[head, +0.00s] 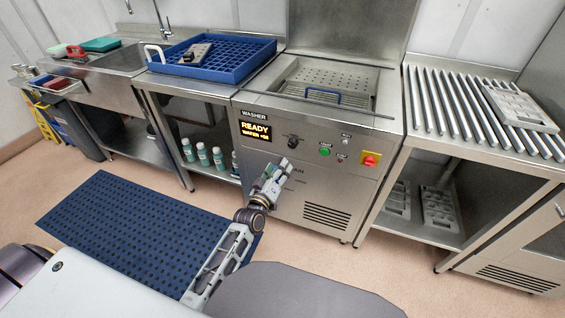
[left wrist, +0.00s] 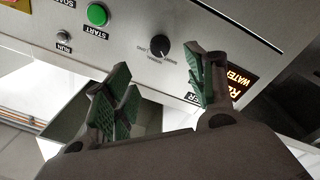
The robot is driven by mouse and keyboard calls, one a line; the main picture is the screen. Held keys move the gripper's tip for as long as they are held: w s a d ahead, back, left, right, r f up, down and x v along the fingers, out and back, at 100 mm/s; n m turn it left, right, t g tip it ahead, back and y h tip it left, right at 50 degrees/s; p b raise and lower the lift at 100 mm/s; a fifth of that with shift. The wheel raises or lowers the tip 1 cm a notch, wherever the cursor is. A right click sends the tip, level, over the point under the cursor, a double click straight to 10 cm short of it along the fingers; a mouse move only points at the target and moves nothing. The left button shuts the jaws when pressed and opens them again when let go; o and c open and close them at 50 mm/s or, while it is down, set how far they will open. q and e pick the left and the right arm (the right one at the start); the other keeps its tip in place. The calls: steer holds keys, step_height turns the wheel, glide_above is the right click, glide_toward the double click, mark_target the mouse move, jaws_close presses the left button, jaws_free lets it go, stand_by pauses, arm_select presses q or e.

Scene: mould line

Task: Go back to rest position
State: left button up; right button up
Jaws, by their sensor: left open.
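My left gripper (head: 276,172) is in front of the washer's steel front panel, just below the knob and the display. In the left wrist view its green-padded fingers (left wrist: 160,95) stand apart with nothing between them. The washer's dark knob (left wrist: 160,46) and green start button (left wrist: 97,14) show beyond the fingers. The washer (head: 322,195) has its lid up, and its lit display (head: 256,131) reads READY. My right gripper is not in either view.
A blue rack (head: 233,72) with a grey mould in it sits on the counter left of the washer. A grey mould (head: 520,108) lies on the slatted counter at right. Bottles (head: 203,154) stand on the lower shelf. A blue mat (head: 130,225) covers the floor.

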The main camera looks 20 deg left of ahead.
arm_select(q)
steer(key=s+d+f+m+g, duration=0.1)
steer(key=s+f+m+g, duration=0.35)
steer(key=f, duration=0.75)
steer(key=s+d+f+m+g, duration=0.25)
steer(key=s+f+g, duration=0.3)
steer(key=f, duration=0.55)
steer(key=s+a+f+m+g, duration=0.1)
steer(key=s+f+g, duration=0.2)
steer(key=s+f, duration=0.4)
steer(key=s+a+f+m+g+p, duration=0.1)
steer(key=s+f, duration=0.7)
steer(key=s, duration=0.8)
steer(key=shift+s+a+f+m+g+y, duration=0.3)
steer(key=shift+a+g+y, duration=0.15)
steer(key=shift+g, duration=0.65)
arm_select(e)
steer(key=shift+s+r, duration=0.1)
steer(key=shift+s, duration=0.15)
arm_select(q)
steer(key=shift+a+p, duration=0.1)
steer(key=shift+p, duration=0.3)
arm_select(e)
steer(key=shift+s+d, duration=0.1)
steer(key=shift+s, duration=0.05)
